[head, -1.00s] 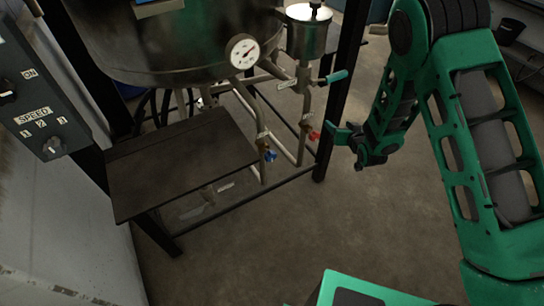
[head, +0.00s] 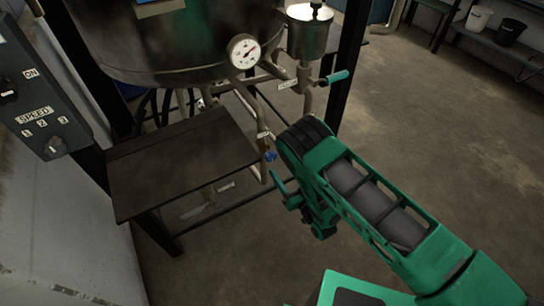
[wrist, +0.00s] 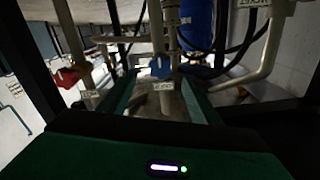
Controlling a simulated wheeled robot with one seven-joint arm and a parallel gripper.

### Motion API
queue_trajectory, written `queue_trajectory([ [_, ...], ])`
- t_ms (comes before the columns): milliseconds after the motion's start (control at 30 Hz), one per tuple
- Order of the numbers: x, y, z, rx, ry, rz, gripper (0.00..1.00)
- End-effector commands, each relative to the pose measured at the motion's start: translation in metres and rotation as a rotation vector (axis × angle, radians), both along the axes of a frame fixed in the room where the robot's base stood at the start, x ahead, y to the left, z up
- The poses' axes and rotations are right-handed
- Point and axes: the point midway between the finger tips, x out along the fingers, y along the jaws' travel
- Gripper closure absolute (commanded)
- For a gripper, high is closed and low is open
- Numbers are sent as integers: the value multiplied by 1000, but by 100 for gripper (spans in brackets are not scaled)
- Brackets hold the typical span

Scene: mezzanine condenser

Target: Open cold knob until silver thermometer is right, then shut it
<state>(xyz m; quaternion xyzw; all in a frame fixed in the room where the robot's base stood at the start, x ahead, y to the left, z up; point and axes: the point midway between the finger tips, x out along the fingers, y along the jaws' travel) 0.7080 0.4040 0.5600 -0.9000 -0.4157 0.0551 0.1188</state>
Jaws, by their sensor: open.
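The cold knob is a small blue knob (head: 270,156) on a thin pipe at the right edge of the dark shelf. In the wrist view the blue knob (wrist: 160,67) sits ahead, in line with the gap between my fingers, with a label below it. My gripper (head: 279,188) is open and empty, just below and in front of the knob; no contact is visible. The silver thermometer (head: 243,51) is a round white dial on the tank's lower side; its needle slants to the upper right, but the scale is too small to read.
A red knob (wrist: 68,76) is left of the blue one in the wrist view; my arm hides it in the head view. A teal-handled valve (head: 338,76) sits under the metal cup. The dark shelf (head: 180,165) and frame posts stand close; floor at right is open.

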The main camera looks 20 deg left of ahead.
Motion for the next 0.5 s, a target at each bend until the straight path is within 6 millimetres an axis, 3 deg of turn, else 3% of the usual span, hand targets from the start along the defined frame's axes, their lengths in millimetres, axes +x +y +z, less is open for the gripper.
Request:
queue_trajectory([
  [500, 55, 63, 2, 2, -2, -2, 42],
])
